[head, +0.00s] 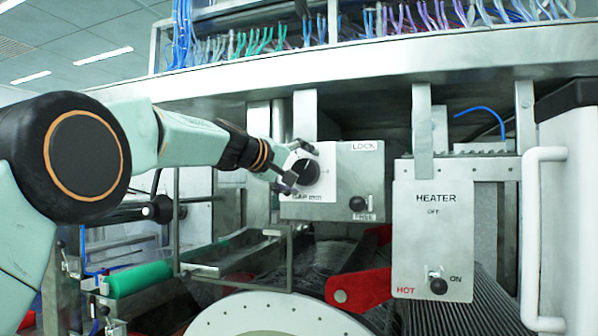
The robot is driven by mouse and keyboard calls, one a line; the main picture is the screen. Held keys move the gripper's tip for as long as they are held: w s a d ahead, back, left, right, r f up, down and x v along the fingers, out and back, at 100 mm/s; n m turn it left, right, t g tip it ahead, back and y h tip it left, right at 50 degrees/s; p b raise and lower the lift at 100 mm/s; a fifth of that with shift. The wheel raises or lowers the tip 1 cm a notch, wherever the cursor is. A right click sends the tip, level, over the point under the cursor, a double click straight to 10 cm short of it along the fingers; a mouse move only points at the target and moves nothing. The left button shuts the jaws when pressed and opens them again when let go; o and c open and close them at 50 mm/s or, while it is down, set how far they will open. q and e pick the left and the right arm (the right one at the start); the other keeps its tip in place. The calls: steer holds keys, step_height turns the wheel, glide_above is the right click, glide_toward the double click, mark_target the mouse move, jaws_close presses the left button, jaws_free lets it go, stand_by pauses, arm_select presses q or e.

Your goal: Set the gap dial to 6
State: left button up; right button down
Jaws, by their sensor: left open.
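The gap dial (308,172) is a round black knob on a grey metal box (345,160) marked "GAP mm" in the middle of the head view. My left gripper (297,167) is open at the dial, with one finger above it and one below it on its left side. I cannot tell whether the fingers touch the knob. The dial's pointer and most of its scale are hidden or too small to read. A small black lock knob (357,204) is at the lower right of the same box, with "LOCK" above and "FREE" below. My right gripper is not in view.
A heater panel (433,240) with a black switch stands right of the box. A white handle (530,240) is at the far right. Red bars (360,285) and a pale drum (275,315) lie below. A metal beam (330,68) with colored cables runs above.

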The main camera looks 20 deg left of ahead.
arm_select(q)
steer(key=shift+s, duration=0.1)
steer(key=v, duration=1.2)
steer(key=shift+d, duration=0.1)
steer(key=x, duration=1.2)
stand_by(0.3)
steer(key=shift+s+r, duration=0.1)
